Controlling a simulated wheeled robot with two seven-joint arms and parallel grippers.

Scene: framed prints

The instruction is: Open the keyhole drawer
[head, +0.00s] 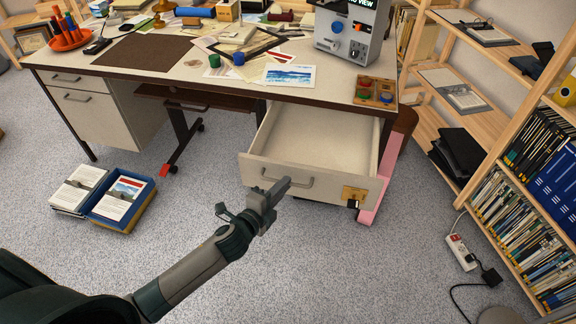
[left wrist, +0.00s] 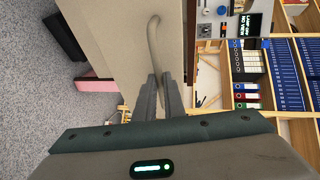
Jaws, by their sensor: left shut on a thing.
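The keyhole drawer (head: 325,143) stands pulled well out from under the right end of the desk. Its pale inside looks empty. A brass plate (head: 354,193) is on the right of its front, with a small black thing hanging below it. My left gripper (head: 284,186) is at the drawer's curved metal handle (head: 305,183), shut on it. In the left wrist view the fingers (left wrist: 160,92) close around one part of the handle (left wrist: 153,38), beside the drawer front. My right gripper is not in view.
The cluttered desk (head: 225,82) stands behind the drawer, with a grey device (head: 350,32) on it. Binders (head: 105,195) lie on the carpet at left. A shelf (head: 510,150) and a power strip (head: 461,252) are at right. The carpet before the drawer is clear.

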